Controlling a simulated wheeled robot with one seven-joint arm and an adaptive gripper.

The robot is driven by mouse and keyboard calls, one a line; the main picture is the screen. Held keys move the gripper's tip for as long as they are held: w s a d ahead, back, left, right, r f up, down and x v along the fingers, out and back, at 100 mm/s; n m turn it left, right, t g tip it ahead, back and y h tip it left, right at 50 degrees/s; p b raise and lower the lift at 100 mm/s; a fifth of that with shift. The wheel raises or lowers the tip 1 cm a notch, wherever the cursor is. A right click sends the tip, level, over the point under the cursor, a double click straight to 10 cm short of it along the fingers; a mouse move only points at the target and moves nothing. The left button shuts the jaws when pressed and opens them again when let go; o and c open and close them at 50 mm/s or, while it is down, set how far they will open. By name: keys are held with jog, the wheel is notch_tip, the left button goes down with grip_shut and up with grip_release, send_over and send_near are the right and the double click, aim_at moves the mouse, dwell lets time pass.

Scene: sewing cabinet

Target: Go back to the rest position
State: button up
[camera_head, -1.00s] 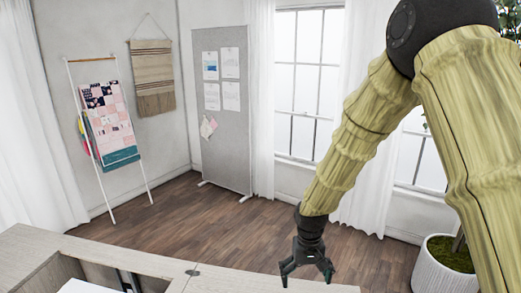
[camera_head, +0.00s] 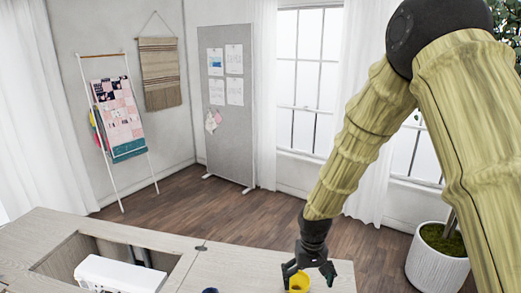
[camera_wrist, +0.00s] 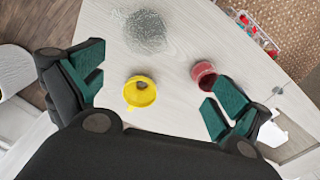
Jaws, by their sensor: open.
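My gripper (camera_head: 308,270) hangs at the end of my arm over the right part of the cabinet top in the head view. Its fingers are apart and nothing is between them. In the wrist view my gripper (camera_wrist: 158,98) shows its two green-padded fingers spread wide, left and right. A yellow cup-like thing (camera_wrist: 140,92) stands on the top between and below the fingers. It also shows beside the fingertips in the head view (camera_head: 299,284).
The pale wooden cabinet top (camera_head: 225,268) has an opening with a white machine (camera_head: 120,274) in it. A red round container (camera_wrist: 203,74) and a grey speckled round thing (camera_wrist: 146,30) are on the top. A potted plant (camera_head: 437,265) stands at right.

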jog(key=s+d+f+y, duration=0.1)
jog(key=s+d+f, duration=0.2)
jog(key=s+f, duration=1.4)
jog(key=s+d+f+m+h, duration=0.1)
jog(key=s+d+f, duration=0.3)
jog(key=s, duration=0.5)
jog(key=s+d+f, duration=0.2)
jog(key=s+f, duration=0.4)
jog(key=s, duration=0.4)
notch_tip(320, 180, down, 10)
jog(key=b, duration=1)
jog(key=shift+w+r, duration=0.25)
jog(key=shift+w, duration=0.15)
